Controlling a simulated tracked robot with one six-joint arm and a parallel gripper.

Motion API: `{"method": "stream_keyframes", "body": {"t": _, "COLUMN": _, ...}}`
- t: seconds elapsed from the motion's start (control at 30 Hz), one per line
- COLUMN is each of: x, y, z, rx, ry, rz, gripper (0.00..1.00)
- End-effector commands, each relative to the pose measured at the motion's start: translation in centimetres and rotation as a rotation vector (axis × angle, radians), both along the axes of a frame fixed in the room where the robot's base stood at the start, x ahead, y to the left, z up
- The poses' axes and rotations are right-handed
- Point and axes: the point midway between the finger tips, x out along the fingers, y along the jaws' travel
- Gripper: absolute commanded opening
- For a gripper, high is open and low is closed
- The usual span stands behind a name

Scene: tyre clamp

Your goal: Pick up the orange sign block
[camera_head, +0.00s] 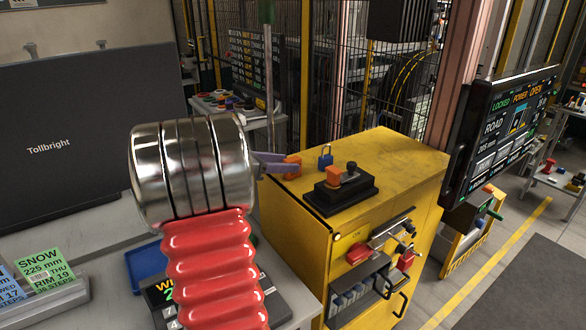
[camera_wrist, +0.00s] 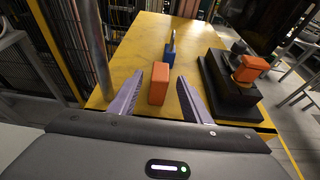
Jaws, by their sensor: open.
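The orange sign block (camera_wrist: 159,86) stands upright on the yellow cabinet top. It also shows in the head view (camera_head: 293,167), partly hidden by my gripper's fingers. My gripper (camera_wrist: 159,77) is open, with one purple finger on each side of the block and a visible gap to each. In the head view my gripper (camera_head: 284,163) reaches in from the left at the cabinet's near-left edge. I cannot tell how far the fingertips stand above the cabinet top.
A blue padlock (camera_head: 325,158) stands just behind the block. A black device (camera_head: 345,192) with an orange part (camera_head: 333,175) sits to its right. The yellow cabinet top (camera_head: 395,155) is clear farther back. A grey post (camera_wrist: 91,45) rises left of the cabinet.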

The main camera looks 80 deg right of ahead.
Motion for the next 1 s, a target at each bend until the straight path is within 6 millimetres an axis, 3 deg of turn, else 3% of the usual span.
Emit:
{"method": "stream_keyframes", "body": {"t": 0.3, "x": -2.2, "y": -2.5, "z": -1.4, "rx": 0.001, "ry": 0.001, "rz": -0.002, "gripper": 0.44}}
{"method": "stream_keyframes", "body": {"t": 0.83, "x": -2.3, "y": -2.6, "z": -1.4, "rx": 0.001, "ry": 0.0, "rz": -0.001, "gripper": 0.44}}
{"method": "stream_keyframes", "body": {"t": 1.0, "x": -2.3, "y": -2.6, "z": -1.4, "rx": 0.001, "ry": 0.0, "rz": -0.001, "gripper": 0.33}}
